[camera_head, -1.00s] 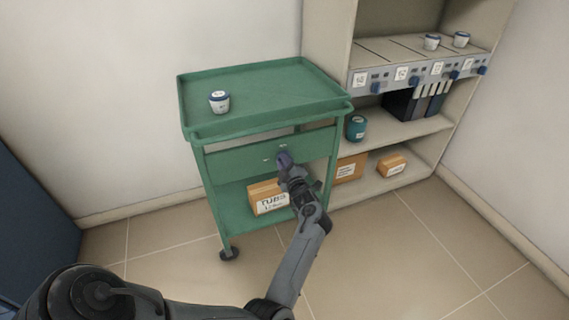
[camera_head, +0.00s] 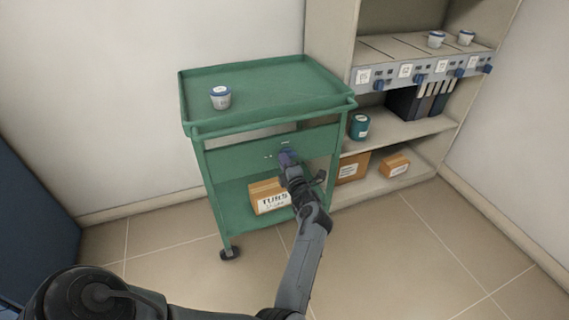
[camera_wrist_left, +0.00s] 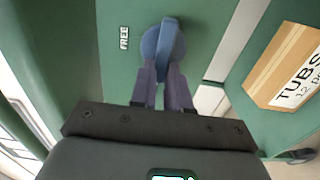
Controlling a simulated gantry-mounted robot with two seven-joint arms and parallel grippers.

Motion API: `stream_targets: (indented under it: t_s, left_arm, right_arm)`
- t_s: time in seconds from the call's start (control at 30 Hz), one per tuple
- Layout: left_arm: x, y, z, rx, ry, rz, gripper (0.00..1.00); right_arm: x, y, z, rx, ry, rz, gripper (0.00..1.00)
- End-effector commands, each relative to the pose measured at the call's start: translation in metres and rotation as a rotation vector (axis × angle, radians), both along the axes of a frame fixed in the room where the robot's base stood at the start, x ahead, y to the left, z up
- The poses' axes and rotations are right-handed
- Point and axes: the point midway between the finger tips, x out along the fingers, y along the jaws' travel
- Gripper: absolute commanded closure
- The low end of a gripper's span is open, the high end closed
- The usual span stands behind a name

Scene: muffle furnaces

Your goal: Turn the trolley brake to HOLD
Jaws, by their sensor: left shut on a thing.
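The green trolley (camera_head: 262,94) stands against the shelf unit. A blue brake knob (camera_wrist_left: 163,45) sits on its front panel (camera_head: 232,160). My left gripper (camera_head: 288,163) is at this panel, shut on the knob; its two fingers (camera_wrist_left: 160,85) close on the knob's raised bar in the wrist view. The bar runs roughly up and down in that view, across the direction to the FREE label (camera_wrist_left: 123,38) beside it. In the head view, small pale marks lie above and left of the knob, too small to read. My right gripper is not in view.
A white tub with a blue rim (camera_head: 221,97) stands on the trolley top. A cardboard box labelled TUBS (camera_head: 268,196) lies on its lower shelf. The shelf unit (camera_head: 429,126) at right holds a teal tub (camera_head: 359,126), folders and boxes. The floor in front is clear.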

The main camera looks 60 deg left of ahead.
Motion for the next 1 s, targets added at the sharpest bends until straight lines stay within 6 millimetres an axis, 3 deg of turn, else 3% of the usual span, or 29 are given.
stream_targets:
  t_s: [0.37, 0.4, 0.53, 1.0]
  left_arm:
    - [0.0004, -0.0005, -0.001, -0.003, -0.006, -0.002, 1.0]
    - [0.0005, -0.0005, -0.001, -0.003, -0.006, -0.002, 0.8]
    - [0.0003, -0.0004, -0.0008, -0.003, -0.005, -0.001, 0.6]
    - [0.0003, -0.0037, 0.0001, -0.002, -0.004, -0.002, 0.58]
  right_arm:
    - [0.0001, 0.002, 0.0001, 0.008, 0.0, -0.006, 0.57]
    - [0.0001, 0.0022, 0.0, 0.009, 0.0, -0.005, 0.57]
    - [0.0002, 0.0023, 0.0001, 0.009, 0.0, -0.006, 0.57]
    - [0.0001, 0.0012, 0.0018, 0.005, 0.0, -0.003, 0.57]
